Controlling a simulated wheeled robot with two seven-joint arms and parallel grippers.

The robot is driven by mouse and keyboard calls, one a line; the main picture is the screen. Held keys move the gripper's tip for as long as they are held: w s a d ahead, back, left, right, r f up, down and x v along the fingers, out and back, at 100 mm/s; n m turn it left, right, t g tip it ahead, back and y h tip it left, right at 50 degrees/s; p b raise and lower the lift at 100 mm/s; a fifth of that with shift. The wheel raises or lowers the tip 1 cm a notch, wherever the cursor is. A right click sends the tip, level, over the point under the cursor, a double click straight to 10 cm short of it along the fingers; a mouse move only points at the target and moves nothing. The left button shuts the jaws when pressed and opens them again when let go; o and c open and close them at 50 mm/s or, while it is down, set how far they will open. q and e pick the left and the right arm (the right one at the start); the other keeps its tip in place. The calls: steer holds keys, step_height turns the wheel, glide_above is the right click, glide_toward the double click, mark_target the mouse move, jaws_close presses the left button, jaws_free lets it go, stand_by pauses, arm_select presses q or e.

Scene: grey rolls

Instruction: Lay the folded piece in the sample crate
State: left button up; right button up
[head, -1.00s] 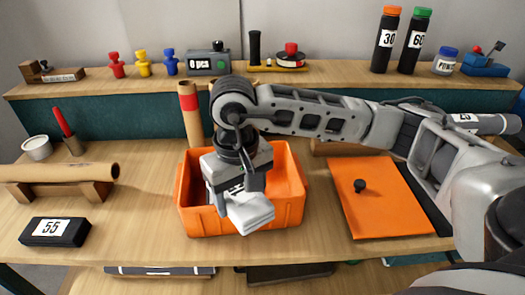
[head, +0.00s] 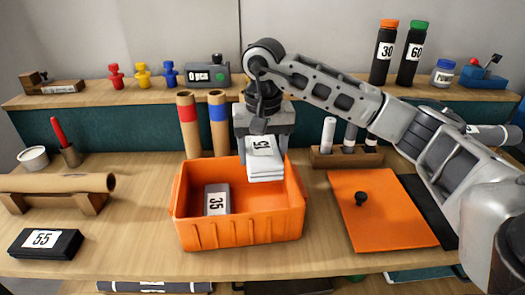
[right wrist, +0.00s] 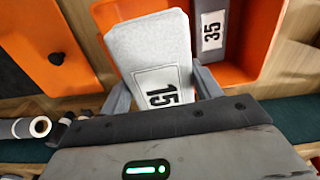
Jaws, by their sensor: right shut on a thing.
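The folded piece (head: 265,168) is a pale grey, layered bundle with a white label reading 15. My right gripper (head: 264,150) is shut on it and holds it at the back right part of the orange sample crate (head: 240,234). The piece hides part of the crate's back wall; how high it is above the crate floor I cannot tell. In the right wrist view the piece (right wrist: 150,45) sticks out from between the fingers, beside the crate's interior (right wrist: 252,62). A darker grey piece labelled 35 (head: 217,200) lies in the crate's left part. My left gripper is out of view.
An orange lid (head: 375,215) with a black knob lies right of the crate. A black piece labelled 55 (head: 45,243) and a cardboard roll (head: 60,183) lie left. The table between is clear.

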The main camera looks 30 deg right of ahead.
steer(key=shift+f+b, duration=0.55)
steer(key=shift+f, duration=0.3)
step_height(320, 180, down, 7)
steer(key=b, duration=0.5)
steer(key=shift+f+b, duration=0.2)
steer(key=shift+b, duration=0.1)
steer(key=shift+f+b, duration=0.4)
steer(key=shift+f, duration=0.2)
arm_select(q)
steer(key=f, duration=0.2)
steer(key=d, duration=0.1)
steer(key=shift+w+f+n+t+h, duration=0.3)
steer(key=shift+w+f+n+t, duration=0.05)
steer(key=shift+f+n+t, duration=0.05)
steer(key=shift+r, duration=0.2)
arm_select(e)
steer(key=o, duration=1.3)
steer(key=shift+o, duration=0.2)
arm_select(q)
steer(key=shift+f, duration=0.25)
arm_select(e)
steer(key=shift+f, duration=0.1)
